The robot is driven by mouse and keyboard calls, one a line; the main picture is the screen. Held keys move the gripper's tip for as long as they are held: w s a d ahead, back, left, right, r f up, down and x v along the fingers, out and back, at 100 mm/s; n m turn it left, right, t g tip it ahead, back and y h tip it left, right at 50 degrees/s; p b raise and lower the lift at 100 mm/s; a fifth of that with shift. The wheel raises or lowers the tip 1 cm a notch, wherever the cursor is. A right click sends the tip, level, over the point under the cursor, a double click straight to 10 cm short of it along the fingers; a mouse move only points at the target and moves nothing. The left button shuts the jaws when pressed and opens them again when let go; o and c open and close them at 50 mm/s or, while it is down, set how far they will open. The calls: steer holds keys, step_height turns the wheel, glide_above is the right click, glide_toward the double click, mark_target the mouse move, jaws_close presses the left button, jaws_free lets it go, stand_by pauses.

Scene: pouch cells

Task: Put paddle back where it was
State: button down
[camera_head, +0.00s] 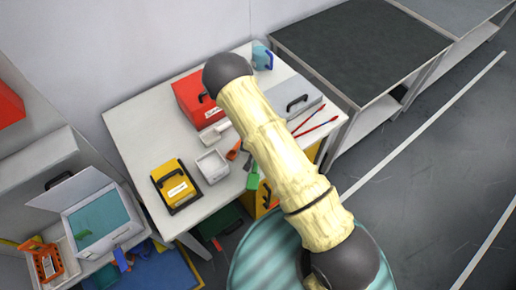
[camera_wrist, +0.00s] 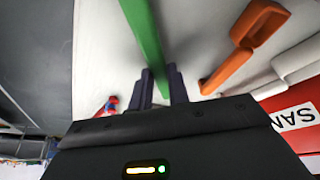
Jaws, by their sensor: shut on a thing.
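The green paddle (camera_wrist: 145,40) runs up from between the dark fingers of my gripper (camera_wrist: 162,85) in the wrist view, over the white tabletop. The fingers are closed around its lower part. In the head view a green piece (camera_head: 253,181) shows at the table's front edge, just left of my arm. I cannot tell whether the paddle touches the table.
An orange scoop (camera_wrist: 251,38) lies beside the paddle. The white table (camera_head: 135,125) also holds a red box (camera_head: 193,100), a white bin (camera_head: 212,166), a yellow case (camera_head: 174,184), a grey case (camera_head: 290,98) and red-blue tools (camera_head: 316,127).

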steer(key=c, duration=1.3)
jaws_free()
steer(key=shift+c, duration=0.2)
steer(key=shift+r, duration=0.1)
steer(key=b+v, duration=0.2)
steer(key=v, duration=0.9)
steer(key=shift+r, duration=0.4)
steer(key=shift+s, duration=0.15)
steer(key=s+d+r+n+g, duration=0.1)
steer(key=s+d+r, duration=0.5)
steer(key=r, duration=0.4)
steer(key=s+d+r+n, duration=0.1)
steer(key=s+d+r, duration=0.5)
steer(key=r, duration=0.4)
steer(key=shift+d+g+y, duration=0.4)
steer(key=shift+d, duration=0.35)
